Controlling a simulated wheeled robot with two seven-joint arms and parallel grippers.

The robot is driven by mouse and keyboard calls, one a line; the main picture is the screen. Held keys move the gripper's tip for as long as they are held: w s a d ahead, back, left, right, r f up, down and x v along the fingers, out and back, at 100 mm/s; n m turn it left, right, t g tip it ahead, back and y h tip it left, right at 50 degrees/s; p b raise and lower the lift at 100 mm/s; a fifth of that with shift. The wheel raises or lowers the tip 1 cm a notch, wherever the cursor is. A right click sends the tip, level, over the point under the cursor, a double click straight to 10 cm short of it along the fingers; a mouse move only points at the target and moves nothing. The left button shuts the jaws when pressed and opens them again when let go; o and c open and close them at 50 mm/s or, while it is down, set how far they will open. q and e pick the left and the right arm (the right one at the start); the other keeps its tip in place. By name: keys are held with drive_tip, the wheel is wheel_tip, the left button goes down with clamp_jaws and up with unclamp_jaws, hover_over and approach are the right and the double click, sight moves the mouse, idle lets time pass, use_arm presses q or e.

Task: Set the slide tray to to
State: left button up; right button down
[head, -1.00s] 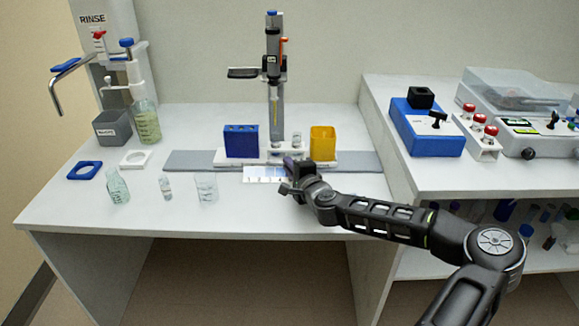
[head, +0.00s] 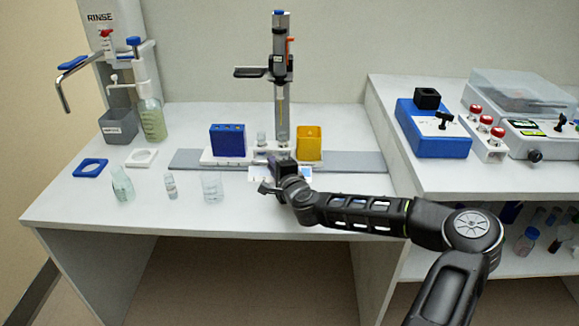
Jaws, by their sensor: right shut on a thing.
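The slide tray (head: 218,159) is a white carriage on a grey rail (head: 352,163) at the back of the bench. It carries a blue block (head: 228,140) on its left, small clear vials (head: 283,138) in the middle and a yellow open box (head: 309,142) on its right. A pipette (head: 280,70) on a stand points down over the middle, roughly above the right vial. My right gripper (head: 268,178) is at the tray's front edge, shut on the tray; its fingertips are partly hidden. A pale marked strip (head: 296,171) lies in front, partly covered by the gripper. My left gripper is not in view.
A raised bench with a blue device (head: 432,128) is at right.

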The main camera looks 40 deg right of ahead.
drive_tip(key=shift+w+a, duration=0.2)
drive_tip(key=shift+a, duration=0.05)
drive_tip(key=c, duration=1.5)
unclamp_jaws()
drive_tip(key=shift+s, duration=0.2)
drive_tip(key=v, duration=0.7)
drive_tip(key=shift+s+a+p, duration=0.1)
drive_tip(key=shift+s+p, duration=0.15)
drive_tip(key=shift+p, duration=0.1)
